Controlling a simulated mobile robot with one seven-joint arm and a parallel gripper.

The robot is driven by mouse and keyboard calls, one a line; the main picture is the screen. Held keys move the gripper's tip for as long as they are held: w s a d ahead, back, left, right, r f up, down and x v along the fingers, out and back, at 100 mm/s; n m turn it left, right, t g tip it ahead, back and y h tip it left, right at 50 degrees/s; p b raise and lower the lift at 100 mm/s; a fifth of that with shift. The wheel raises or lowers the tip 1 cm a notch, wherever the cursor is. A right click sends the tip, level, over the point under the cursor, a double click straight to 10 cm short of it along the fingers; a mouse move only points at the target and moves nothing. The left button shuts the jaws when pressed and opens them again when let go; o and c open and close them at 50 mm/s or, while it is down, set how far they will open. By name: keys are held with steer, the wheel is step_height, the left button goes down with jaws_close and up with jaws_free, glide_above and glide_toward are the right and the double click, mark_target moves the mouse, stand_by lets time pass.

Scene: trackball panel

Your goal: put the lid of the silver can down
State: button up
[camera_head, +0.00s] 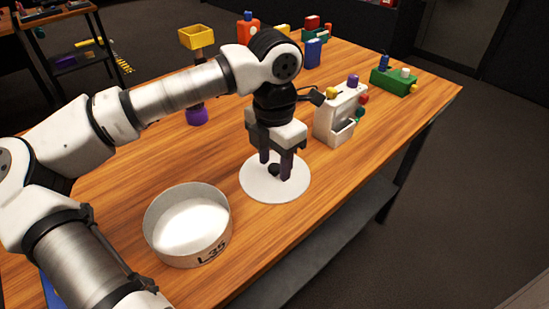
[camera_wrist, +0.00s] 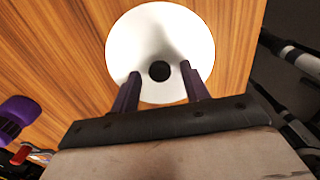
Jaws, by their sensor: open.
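The lid (camera_head: 256,187) is a flat white disc with a small dark knob at its centre. It appears to lie flat on the wooden table, to the right of the can. In the wrist view the lid (camera_wrist: 160,35) shows whole except where the fingers cover its lower rim. My gripper (camera_head: 276,172) is over the lid, pointing down. Its two purple fingers stand apart on either side of the dark knob (camera_wrist: 159,71), with gaps between. The silver can (camera_head: 190,226), marked L35, stands open on the table at the front left; its inside looks white.
A white block-like device (camera_head: 338,115) with coloured knobs stands just right of my gripper. A green block (camera_head: 394,81) is at the right back, and several coloured pieces stand along the far edge. The table's right edge is near the lid. Bare wood (camera_head: 330,185) lies right of the lid.

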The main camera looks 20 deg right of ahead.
mark_target(274, 167)
step_height(274, 167, up, 12)
steer(key=shift+p, duration=0.45)
